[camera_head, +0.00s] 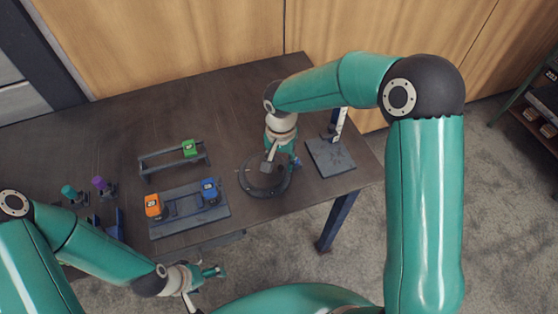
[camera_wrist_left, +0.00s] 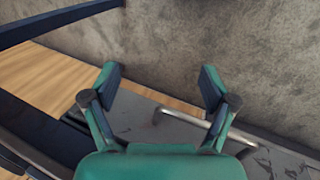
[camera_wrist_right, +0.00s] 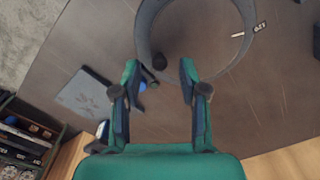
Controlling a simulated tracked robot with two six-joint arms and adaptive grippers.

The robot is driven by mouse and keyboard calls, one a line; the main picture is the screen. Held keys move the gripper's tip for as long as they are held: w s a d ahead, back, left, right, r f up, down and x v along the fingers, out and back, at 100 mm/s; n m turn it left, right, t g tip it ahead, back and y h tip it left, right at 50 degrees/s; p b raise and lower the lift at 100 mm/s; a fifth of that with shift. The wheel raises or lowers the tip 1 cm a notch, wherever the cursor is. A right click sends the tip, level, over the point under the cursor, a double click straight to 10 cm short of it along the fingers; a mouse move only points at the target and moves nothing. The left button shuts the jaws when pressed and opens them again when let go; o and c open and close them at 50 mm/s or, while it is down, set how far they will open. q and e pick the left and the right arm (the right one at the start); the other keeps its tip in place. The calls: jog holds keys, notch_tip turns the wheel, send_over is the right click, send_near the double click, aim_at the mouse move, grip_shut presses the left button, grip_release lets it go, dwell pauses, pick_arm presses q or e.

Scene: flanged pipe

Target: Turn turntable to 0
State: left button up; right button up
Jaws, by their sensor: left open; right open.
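The turntable (camera_head: 262,187) is a dark round disc near the table's front right edge. In the right wrist view its dark ring (camera_wrist_right: 143,32) shows at the top, with a small white-lettered label and a light pointer line beside its right side; I cannot read the label surely. My right gripper (camera_head: 283,163) is open and empty, over the turntable's far right side, partly hiding it. In the right wrist view its fingers (camera_wrist_right: 158,72) are spread just below the ring; contact cannot be told. My left gripper (camera_head: 204,288) is open and empty in front of the table, away from the turntable.
A tray (camera_head: 222,211) with an orange block (camera_head: 153,205) and a blue block (camera_head: 210,191) lies left of the turntable. Behind it stands a rack (camera_head: 160,163) with a green block (camera_head: 189,148). A grey plate with an upright post (camera_head: 330,158) stands right.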

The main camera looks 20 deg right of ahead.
jog(key=shift+f, duration=0.6)
grip_shut()
jog(key=shift+a, duration=0.35)
jog(key=shift+d, duration=0.25)
